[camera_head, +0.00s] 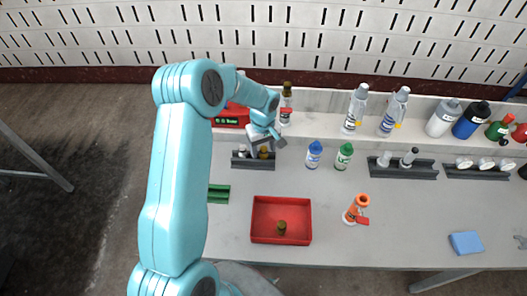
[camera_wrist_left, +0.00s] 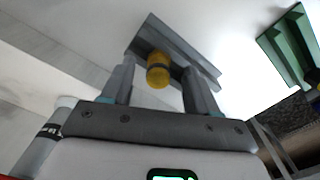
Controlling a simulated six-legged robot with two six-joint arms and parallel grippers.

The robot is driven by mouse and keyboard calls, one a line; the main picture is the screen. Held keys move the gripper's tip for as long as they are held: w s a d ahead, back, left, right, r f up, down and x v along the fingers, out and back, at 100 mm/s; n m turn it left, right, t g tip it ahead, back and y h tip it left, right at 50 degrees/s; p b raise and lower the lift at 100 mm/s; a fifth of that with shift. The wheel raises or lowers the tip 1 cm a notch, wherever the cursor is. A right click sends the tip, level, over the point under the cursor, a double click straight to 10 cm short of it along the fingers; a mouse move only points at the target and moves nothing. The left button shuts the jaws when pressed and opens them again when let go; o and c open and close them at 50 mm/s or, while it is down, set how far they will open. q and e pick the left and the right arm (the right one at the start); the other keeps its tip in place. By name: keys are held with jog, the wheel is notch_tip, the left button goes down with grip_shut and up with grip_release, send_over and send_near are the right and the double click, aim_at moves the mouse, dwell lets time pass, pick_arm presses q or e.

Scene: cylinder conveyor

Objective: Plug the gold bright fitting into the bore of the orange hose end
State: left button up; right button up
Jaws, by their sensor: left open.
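The gold bright fitting (camera_head: 263,153) stands in a dark grey rack (camera_head: 253,166) at the back left of the table. In the left wrist view the gold fitting (camera_wrist_left: 158,72) shows between the two fingers, with the rack (camera_wrist_left: 205,72) behind it. My left gripper (camera_head: 268,139) is open above the rack; I cannot tell whether a finger touches the fitting. The orange hose end (camera_head: 356,208) stands upright on the table, right of centre, with its open end up and a red tab at its side. My right gripper is not in view.
A red tray (camera_head: 259,241) holds a dark brownish-gold fitting (camera_head: 281,228). A green rack (camera_head: 218,194) lies left of it. Blue and green bottles (camera_head: 344,156) stand mid-table, with grey racks (camera_head: 403,171) to their right. A blue block (camera_head: 466,243) lies at front right.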

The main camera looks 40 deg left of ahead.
pick_arm(q)
jog(key=shift+w+d+f, duration=0.1)
jog(key=shift+w+f, duration=0.05)
jog(key=shift+f, duration=0.55)
jog(key=shift+s+r, duration=0.1)
jog(key=shift+s, duration=0.1)
jog(key=shift+w, duration=0.15)
grip_shut()
